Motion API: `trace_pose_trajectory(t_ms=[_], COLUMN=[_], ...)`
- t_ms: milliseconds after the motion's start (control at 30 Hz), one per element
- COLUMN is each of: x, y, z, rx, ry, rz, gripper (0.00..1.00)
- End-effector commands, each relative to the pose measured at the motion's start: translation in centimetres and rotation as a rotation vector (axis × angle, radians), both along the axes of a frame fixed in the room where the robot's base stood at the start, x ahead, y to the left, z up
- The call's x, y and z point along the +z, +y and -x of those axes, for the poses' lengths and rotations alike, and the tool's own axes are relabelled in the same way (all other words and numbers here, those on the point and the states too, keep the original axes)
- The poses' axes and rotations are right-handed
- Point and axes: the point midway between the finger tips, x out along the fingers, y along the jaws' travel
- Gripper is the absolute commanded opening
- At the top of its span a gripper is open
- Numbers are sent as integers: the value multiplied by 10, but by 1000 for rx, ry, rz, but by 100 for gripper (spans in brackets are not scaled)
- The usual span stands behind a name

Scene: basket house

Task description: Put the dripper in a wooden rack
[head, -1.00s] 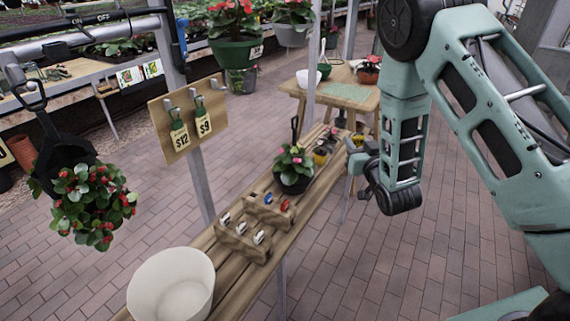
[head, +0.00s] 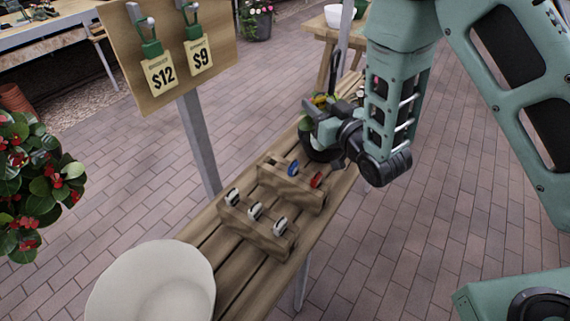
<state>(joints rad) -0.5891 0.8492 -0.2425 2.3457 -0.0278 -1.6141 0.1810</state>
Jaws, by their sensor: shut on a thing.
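Two wooden racks stand on the slatted bench. The farther rack (head: 284,190) holds a blue dripper (head: 293,168) and a red dripper (head: 316,180); its left end shows no coloured piece. The nearer rack (head: 257,236) holds three white-grey drippers, one of them in the middle (head: 255,210). My gripper (head: 314,118) is above the bench, beyond the farther rack and in front of the potted plant. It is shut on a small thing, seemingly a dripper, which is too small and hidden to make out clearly.
A white bowl-shaped pot (head: 150,290) stands at the bench's near end. A price board (head: 165,50) on a metal post rises left of the racks. A dark plant pot (head: 322,152) is partly behind my gripper. A red-flowered plant (head: 35,190) hangs at left.

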Motion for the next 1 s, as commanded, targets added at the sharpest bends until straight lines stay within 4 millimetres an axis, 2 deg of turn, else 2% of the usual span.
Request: trace_pose_trajectory(t_ms=[33,133,267,467,667,1000], x=[-25,-39,-52,-69,-70,-72], y=[20,47,70,78,84,104], z=[9,23,37,43,41,24], rx=[46,110,168,189,193,193], ry=[-1,-2,-1,0,-2,-2], rz=[0,-1,-1,1,1,1], gripper=[17,17,17,17,17,17])
